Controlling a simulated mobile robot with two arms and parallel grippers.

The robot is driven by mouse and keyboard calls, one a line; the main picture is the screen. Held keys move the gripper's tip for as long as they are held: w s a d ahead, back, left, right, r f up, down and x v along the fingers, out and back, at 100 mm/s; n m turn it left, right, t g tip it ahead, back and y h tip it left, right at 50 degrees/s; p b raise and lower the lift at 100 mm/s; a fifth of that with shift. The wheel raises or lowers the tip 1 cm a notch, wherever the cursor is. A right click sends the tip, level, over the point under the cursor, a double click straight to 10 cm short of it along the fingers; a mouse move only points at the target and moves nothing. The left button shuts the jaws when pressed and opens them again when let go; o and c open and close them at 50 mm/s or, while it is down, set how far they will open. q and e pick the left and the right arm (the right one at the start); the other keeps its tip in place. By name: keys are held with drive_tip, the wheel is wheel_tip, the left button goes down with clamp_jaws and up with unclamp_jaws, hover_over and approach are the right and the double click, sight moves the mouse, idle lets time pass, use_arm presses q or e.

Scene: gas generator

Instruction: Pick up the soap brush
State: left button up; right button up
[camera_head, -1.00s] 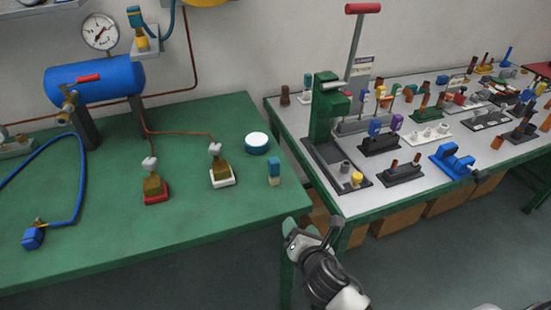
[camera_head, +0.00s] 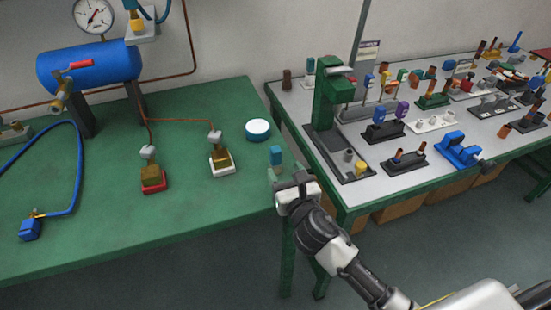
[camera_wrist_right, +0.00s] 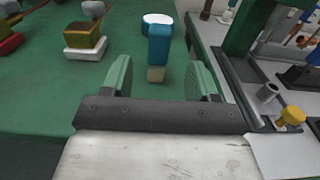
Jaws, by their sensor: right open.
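The soap brush appears to be the small upright piece with a teal-blue top and a beige lower end (camera_head: 276,156). It stands near the right edge of the green table (camera_head: 200,205). My right gripper (camera_head: 286,177) is open and empty at that edge, just in front of the brush. In the right wrist view, the brush (camera_wrist_right: 158,45) stands upright ahead, in line with the gap between the two green-padded fingers (camera_wrist_right: 160,75). The fingers look apart from it. My left gripper is not in view.
A round white-and-blue container (camera_head: 257,130) stands just behind the brush. Two small valve blocks, on a white base (camera_head: 222,165) and a red base (camera_head: 153,178), stand to the left. A grey table (camera_head: 400,185) with a green press (camera_head: 330,95) and several fixtures is at right.

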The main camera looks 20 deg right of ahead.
sight(277, 148)
drive_tip(key=w, duration=0.7)
drive_tip(key=shift+a+f, duration=0.2)
drive_tip(key=shift+f, duration=0.05)
drive_tip(key=shift+s, duration=0.1)
drive_tip(key=c, duration=1)
drive_tip(key=shift+r, duration=0.5)
wheel_tip(277, 148, up, 4)
drive_tip(key=shift+d+p, duration=0.15)
drive_tip(key=shift+p, duration=0.75)
drive_tip(key=s+d+r, duration=0.6)
drive_tip(key=s+d, duration=0.1)
drive_tip(key=s, duration=0.1)
drive_tip(key=shift+s+d+p, duration=0.3)
drive_tip(key=shift+d+p, duration=0.05)
drive_tip(key=shift+p, duration=0.05)
